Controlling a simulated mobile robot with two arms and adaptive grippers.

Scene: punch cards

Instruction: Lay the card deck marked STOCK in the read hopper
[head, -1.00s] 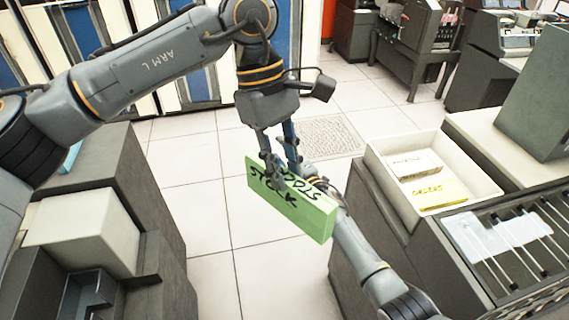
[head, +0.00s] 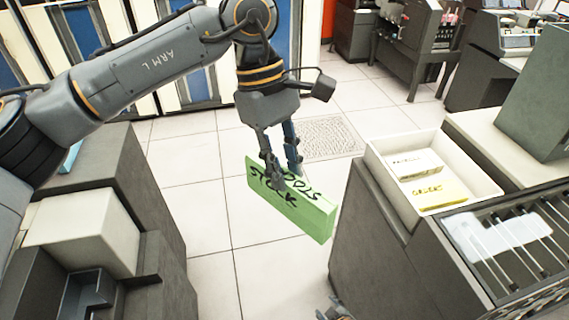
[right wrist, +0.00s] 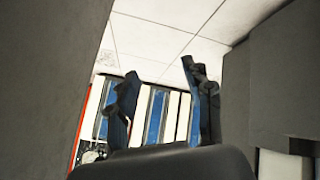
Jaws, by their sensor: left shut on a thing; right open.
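The light green card deck (head: 305,215), with STOCK written in black on it, hangs in the air above the floor gap between the two machines. My left gripper (head: 282,180) is shut on its upper edge; the deck tilts, its right end nearer to me. My right gripper (head: 336,310) shows only as a small part at the bottom edge of the head view. In the right wrist view the right gripper (right wrist: 160,95) is open, with nothing between its fingers. A dark recess (head: 88,300) shows in the left machine; I cannot tell whether it is the read hopper.
A white tray (head: 385,180) on the right cabinet holds a white deck (head: 414,164) and a yellow deck (head: 442,194). A beige block (head: 85,232) stands on the left machine. Tiled floor (head: 200,200) lies open between the cabinets.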

